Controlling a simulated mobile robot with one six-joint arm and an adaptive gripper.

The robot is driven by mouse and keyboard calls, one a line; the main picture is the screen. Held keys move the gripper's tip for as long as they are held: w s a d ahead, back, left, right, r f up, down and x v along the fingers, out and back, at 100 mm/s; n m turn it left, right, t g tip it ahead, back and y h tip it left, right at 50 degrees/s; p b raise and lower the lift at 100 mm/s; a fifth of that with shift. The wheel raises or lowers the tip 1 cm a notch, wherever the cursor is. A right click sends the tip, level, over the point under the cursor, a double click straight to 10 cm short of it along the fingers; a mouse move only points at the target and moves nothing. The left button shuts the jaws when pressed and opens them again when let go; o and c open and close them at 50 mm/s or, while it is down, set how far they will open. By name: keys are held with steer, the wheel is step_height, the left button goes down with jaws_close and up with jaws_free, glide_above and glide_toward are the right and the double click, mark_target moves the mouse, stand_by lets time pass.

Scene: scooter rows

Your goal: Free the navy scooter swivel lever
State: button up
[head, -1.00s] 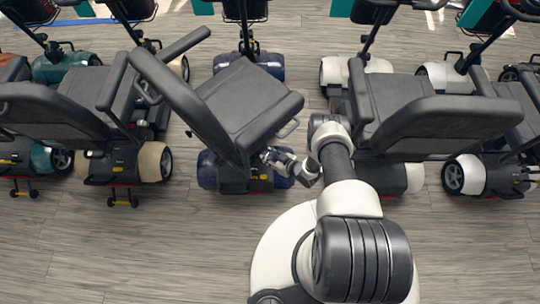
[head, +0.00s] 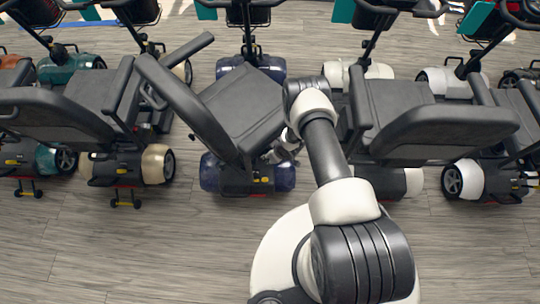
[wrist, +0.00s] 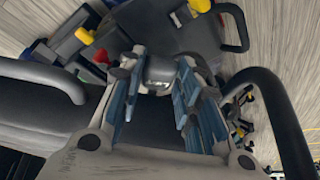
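The navy scooter (head: 221,176) stands in the middle of the row, its dark seat (head: 243,108) turned at an angle to its base. My gripper (head: 285,150) is low by the right side of this seat, partly hidden behind my arm. In the wrist view my gripper (wrist: 160,85) has its two blue-padded fingers spread apart. A small grey part shows between the fingertips; I cannot tell whether it is the swivel lever. A yellow knob (wrist: 84,36) and a red part (wrist: 101,56) lie beyond the fingers. I cannot make out the lever surely in either view.
A white-fendered scooter (head: 393,182) stands close on the right, its seat beside my arm. A cream-fendered scooter (head: 157,164) stands on the left. Dark curved bars (wrist: 278,115) flank my gripper in the wrist view. The floor (head: 150,250) in front of the row is clear.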

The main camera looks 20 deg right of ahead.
steer(key=o, duration=0.4)
steer(key=shift+s, duration=0.1)
steer(key=shift+r, duration=0.1)
steer(key=shift+r, duration=0.2)
steer(key=v, duration=1.1)
steer(key=shift+r, duration=0.25)
steer(key=shift+s+d+f, duration=0.1)
steer(key=shift+s+d, duration=0.1)
steer(key=shift+s, duration=0.05)
